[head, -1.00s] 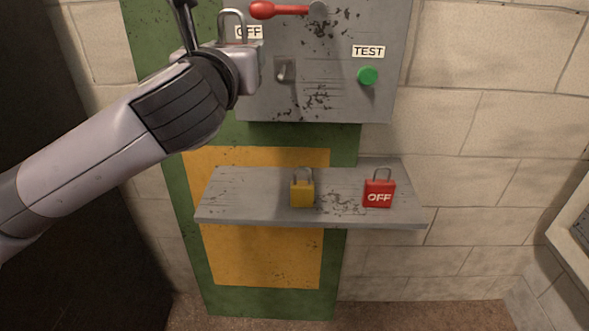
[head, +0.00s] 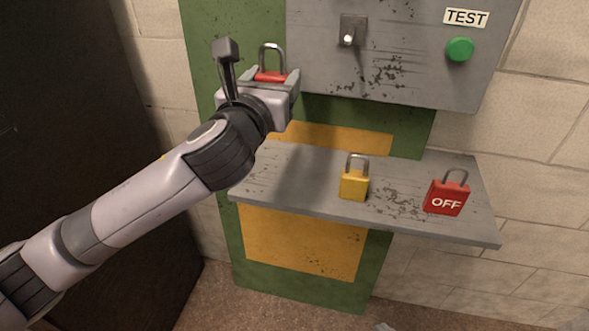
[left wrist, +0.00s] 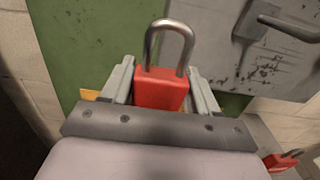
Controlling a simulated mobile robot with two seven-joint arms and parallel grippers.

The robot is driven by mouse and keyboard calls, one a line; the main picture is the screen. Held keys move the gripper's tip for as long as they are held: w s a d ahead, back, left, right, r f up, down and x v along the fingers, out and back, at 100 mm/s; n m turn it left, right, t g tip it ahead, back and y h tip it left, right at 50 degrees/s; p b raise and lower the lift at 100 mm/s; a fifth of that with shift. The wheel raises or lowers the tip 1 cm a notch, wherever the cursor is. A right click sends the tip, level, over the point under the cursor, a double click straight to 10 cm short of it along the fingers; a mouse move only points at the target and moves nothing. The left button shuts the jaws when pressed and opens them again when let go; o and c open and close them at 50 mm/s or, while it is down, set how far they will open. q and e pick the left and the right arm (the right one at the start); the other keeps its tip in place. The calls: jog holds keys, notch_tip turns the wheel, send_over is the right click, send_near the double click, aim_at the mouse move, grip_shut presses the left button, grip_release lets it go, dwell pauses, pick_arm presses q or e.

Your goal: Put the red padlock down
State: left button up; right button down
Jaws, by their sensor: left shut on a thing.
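My left gripper (head: 270,82) is shut on a red padlock (head: 270,76), its grey shackle pointing up. The left wrist view shows this padlock (left wrist: 160,92) upright between the two fingers. In the head view it appears above the left end of the grey shelf (head: 285,185), clear of the shelf top. A second red padlock (head: 446,196), marked OFF, stands at the shelf's right end. It shows in part at the lower right of the left wrist view (left wrist: 281,160). My right gripper is not in view.
A yellow padlock (head: 354,182) stands mid-shelf. The shelf's left part is bare. Behind and above is a grey panel (head: 400,65) with a switch (head: 350,32), a green button (head: 460,49) and a TEST label (head: 466,17). A dark surface (head: 70,120) is at the left.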

pick_arm(q)
notch_tip(320, 180, down, 13)
jog(key=b, duration=0.3)
jog(key=shift+f+b, duration=0.75)
jog(key=shift+f, duration=1.35)
jog(key=shift+f, duration=0.2)
jog(key=o, duration=1.2)
jog(key=shift+r, duration=0.2)
